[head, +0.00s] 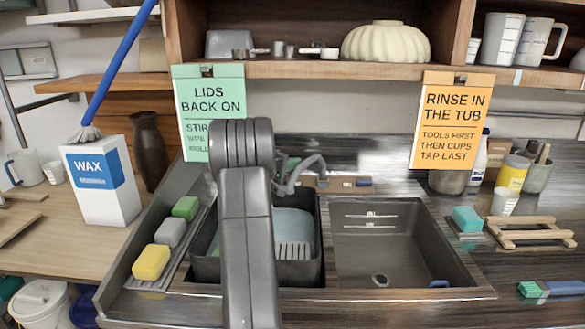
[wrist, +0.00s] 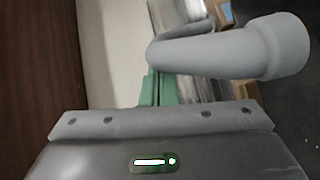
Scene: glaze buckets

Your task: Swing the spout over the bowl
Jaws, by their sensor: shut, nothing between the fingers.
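The grey curved spout (head: 303,172) rises at the back of the sink, near the divider between the two bowls. Its bent end hangs toward the back of the left bowl (head: 316,235). My gripper (wrist: 157,86) shows green fingers, shut and empty, just below the spout's left bend. Whether they touch it I cannot tell. In the head view, my arm hides part of the left bowl.
The left bowl holds a dark tub with pale blue ware (head: 294,228). Sponges (head: 151,262) lie on the left ledge. Two hanging signs (head: 452,120) and a shelf (head: 345,70) are behind. A wooden rack (head: 530,233) stands right. Space above the right bowl is clear.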

